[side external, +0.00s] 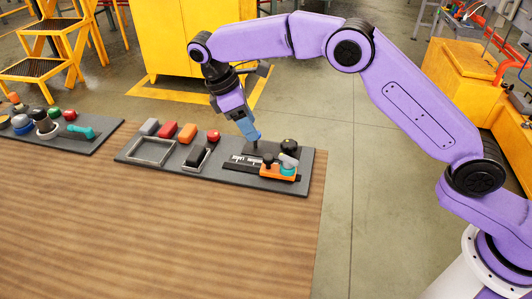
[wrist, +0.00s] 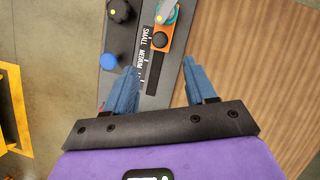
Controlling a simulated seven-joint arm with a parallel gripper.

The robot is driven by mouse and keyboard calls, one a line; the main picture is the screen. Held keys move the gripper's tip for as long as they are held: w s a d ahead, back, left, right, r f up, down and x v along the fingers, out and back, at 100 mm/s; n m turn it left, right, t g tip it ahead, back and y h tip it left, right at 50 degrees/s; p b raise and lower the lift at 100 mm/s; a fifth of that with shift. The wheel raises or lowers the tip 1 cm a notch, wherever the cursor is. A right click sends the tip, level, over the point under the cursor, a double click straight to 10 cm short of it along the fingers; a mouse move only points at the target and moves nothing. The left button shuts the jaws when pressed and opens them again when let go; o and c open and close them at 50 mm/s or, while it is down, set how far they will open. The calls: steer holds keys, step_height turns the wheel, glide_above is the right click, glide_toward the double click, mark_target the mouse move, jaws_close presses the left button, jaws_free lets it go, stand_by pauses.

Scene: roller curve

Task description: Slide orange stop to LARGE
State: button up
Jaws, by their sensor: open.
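The orange stop (side external: 277,172) sits at the right end of a dark slot on the right grey board (side external: 225,168), with a teal part and a grey knob beside or on it. In the wrist view the orange stop (wrist: 163,38) is near the top, beside the SMALL end of the printed scale (wrist: 144,50). MEDIUM is readable below it; the LARGE mark cannot be made out. My gripper (wrist: 162,64) is open and empty, its blue fingers spread wide below the stop in the wrist view. In the side view my gripper (side external: 254,142) points down above the scale, left of the stop.
A black knob (side external: 288,145) stands behind the stop. Left on the board are a red button (side external: 213,136), a black rocker (side external: 197,155) and a grey frame (side external: 151,151) with coloured blocks behind it. Another board (side external: 75,140) lies farther left. The table's front (side external: 160,230) is clear.

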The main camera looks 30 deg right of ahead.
mark_target(268, 157)
steer(key=x, duration=1.1)
steer(key=shift+s+d+f, duration=0.1)
steer(key=shift+d+f, duration=0.05)
jaws_close()
